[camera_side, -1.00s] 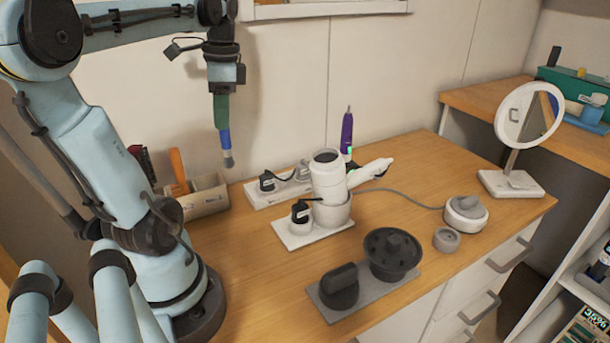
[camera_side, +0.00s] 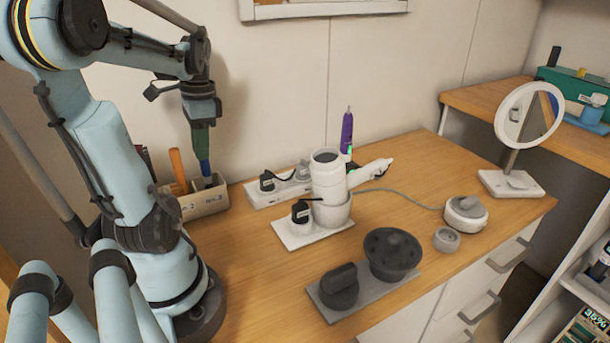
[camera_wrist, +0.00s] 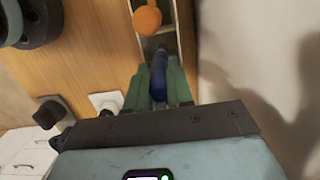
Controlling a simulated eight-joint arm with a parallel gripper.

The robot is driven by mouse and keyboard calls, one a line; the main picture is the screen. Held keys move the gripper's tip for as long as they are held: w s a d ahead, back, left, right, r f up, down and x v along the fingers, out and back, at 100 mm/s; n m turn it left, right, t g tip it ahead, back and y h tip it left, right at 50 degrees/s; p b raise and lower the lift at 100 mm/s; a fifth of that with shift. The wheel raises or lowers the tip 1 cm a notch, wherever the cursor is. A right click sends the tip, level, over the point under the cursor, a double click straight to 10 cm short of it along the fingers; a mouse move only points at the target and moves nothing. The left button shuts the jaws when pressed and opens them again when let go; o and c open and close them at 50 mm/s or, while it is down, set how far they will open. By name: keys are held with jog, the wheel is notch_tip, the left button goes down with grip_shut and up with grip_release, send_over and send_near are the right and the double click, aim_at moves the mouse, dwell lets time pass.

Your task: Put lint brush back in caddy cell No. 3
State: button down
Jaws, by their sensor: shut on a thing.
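My gripper (camera_side: 202,152) has green fingers shut on the lint brush (camera_side: 205,169), which has a blue handle and a darker lower end. The brush hangs nearly upright. Its lower end is at the opening of the right-hand cell of the beige caddy (camera_side: 206,203); I cannot tell how deep it is or whether it touches the walls. In the wrist view my gripper (camera_wrist: 159,70) holds the blue brush (camera_wrist: 159,82) over the end part of the caddy (camera_wrist: 140,42). A label on the caddy's left part seems to read No. 2; the right one is not legible.
An orange-handled item (camera_side: 178,166) stands in the caddy's cell beside the brush. A white power strip (camera_side: 272,190) lies just right of the caddy. A white holder (camera_side: 330,212) with a cylinder stands further right.

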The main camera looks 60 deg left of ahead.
aim_at(207, 179)
jog(key=shift+f, duration=1.7)
jog(key=c, duration=1)
grip_release()
notch_tip(207, 179, up, 12)
jog(key=w, duration=0.1)
jog(key=shift+w, duration=0.25)
